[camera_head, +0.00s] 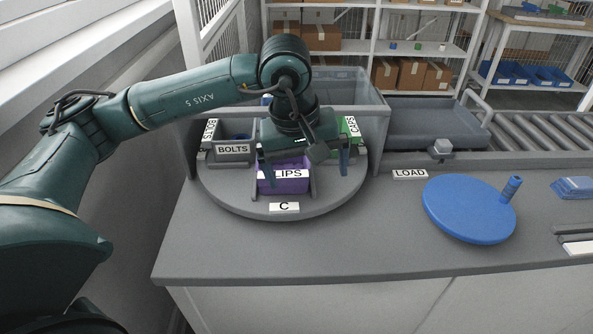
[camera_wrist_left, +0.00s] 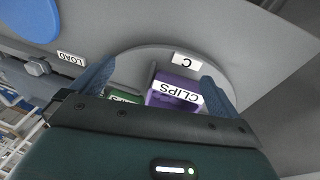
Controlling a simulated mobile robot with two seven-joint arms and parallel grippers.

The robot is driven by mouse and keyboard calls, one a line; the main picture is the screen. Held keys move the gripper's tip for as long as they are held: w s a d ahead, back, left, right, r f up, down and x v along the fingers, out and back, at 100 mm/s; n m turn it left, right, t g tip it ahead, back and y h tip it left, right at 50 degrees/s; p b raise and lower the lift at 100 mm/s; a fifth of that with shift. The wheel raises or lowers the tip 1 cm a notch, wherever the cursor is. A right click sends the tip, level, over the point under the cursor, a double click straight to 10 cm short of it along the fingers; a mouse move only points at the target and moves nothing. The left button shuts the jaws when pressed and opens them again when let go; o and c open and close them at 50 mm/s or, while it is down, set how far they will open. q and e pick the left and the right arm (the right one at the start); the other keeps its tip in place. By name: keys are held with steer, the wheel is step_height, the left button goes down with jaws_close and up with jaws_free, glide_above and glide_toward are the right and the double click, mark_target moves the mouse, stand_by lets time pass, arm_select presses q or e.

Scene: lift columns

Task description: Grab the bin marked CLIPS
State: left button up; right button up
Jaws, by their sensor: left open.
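The purple bin marked CLIPS (camera_head: 283,186) stands at the front of a round grey turntable (camera_head: 233,200), its label partly covered in the head view. My left gripper (camera_head: 303,166) is open above the turntable, its two blue fingers spread wide around the bin's area. In the left wrist view the purple bin (camera_wrist_left: 176,84) lies between the fingers (camera_wrist_left: 155,88), nearer the right one, with its CLIPS label readable. I see no contact between fingers and bin. My right gripper is not in view.
A grey BOLTS bin (camera_head: 232,151) and a green bin (camera_head: 349,128) share the turntable. A blue disc with a peg (camera_head: 468,210) lies to the right beside the LOAD label (camera_head: 409,174).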

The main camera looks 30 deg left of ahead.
mark_target(283, 165)
arm_select(q)
steer(key=w+a+r+y, duration=0.1)
steer(key=a, duration=0.1)
steer(key=a+r+t+y, duration=0.1)
steer(key=a, duration=0.1)
steer(key=w+a+r+y, duration=0.1)
steer(key=a+r, duration=0.1)
steer(key=shift+w+a+t, duration=0.25)
steer(key=shift+w+t, duration=0.05)
steer(key=shift+w, duration=0.05)
steer(key=shift+p+x, duration=0.75)
steer(key=shift+x, duration=5.75)
steer(key=shift+r, duration=0.1)
steer(key=shift+c, duration=0.2)
steer(key=c, duration=0.7)
steer(key=shift+r, duration=0.1)
